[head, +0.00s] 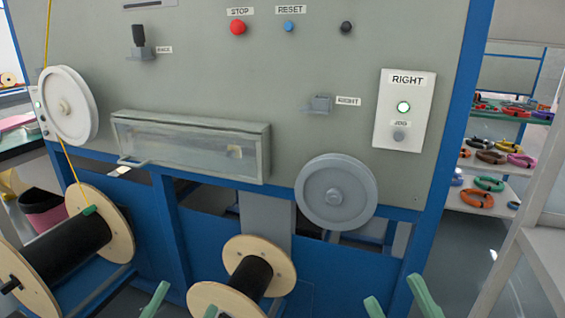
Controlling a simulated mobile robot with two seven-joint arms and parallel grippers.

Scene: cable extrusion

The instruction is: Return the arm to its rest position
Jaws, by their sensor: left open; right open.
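My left gripper (183,306) shows only as two pale green fingertips at the bottom edge, left of centre. They are apart, with nothing seen between them. My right gripper (399,303) shows as two green fingers at the bottom edge, right of centre. It is open and appears empty. Both are low in the head view, in front of the blue machine frame (310,252). The rest of both arms is out of view.
The grey machine panel (290,85) carries a red STOP button (238,27), a blue RESET button (288,25) and a lit RIGHT button (403,107). A large spool (72,245), with yellow cable (68,165) running down to it, stands left. Shelves of coiled cables (490,158) stand far right.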

